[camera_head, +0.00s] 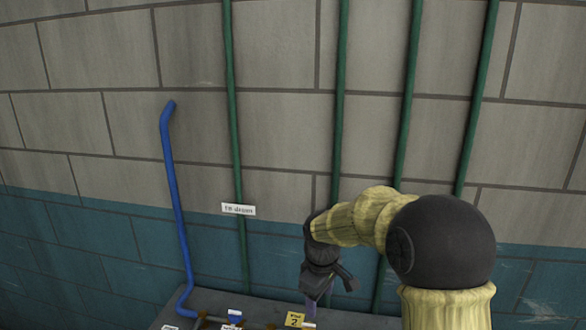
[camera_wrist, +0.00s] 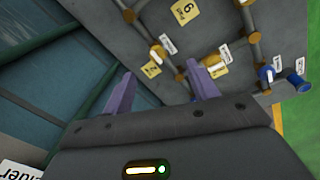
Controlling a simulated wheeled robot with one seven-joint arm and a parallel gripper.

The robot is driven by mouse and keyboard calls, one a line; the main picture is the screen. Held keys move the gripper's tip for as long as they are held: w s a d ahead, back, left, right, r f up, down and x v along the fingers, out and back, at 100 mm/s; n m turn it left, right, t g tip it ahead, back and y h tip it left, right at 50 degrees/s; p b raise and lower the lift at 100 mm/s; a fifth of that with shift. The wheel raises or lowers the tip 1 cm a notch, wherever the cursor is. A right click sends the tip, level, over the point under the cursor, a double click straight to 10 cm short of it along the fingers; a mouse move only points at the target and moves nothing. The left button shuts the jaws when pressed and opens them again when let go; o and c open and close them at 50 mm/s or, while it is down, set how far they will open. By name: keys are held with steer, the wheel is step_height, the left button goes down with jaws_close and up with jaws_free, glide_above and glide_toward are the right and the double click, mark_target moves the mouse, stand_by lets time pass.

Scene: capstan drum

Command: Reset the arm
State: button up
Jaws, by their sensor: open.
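My arm reaches in from the right in the head view, bent over with the wrist hanging down. My gripper (camera_wrist: 163,88) shows in the wrist view with its two purple fingers apart and nothing between them. In the head view the gripper (camera_head: 310,308) is at the bottom edge, over the grey surface (camera_head: 262,306), and its fingers are partly cut off. In the wrist view the gripper points toward the same grey surface (camera_wrist: 165,30), which carries brown pipes and tags. I cannot tell how far the fingertips are from it.
Green pipes (camera_head: 237,120) run up the block wall (camera_head: 280,50). A blue pipe (camera_head: 174,180) stands at the left. A white label (camera_head: 238,209) is at the wall. Yellow tags (camera_wrist: 183,11) and a blue fitting (camera_wrist: 297,82) are on the grey surface. The upper area before the wall is clear.

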steer(key=s+d+f+m, duration=0.1)
steer(key=s+d+m, duration=0.2)
steer(key=s, duration=0.3)
steer(key=s+d+f+m+t, duration=0.1)
steer(key=s+d+m, duration=0.1)
steer(key=s+m, duration=0.2)
steer(key=s+d+f+m, duration=0.1)
steer(key=s+d+m, duration=0.2)
steer(key=s, duration=0.5)
steer(key=shift+s+d+m, duration=0.35)
steer(key=shift+s+m, duration=0.05)
steer(key=shift+f, duration=0.1)
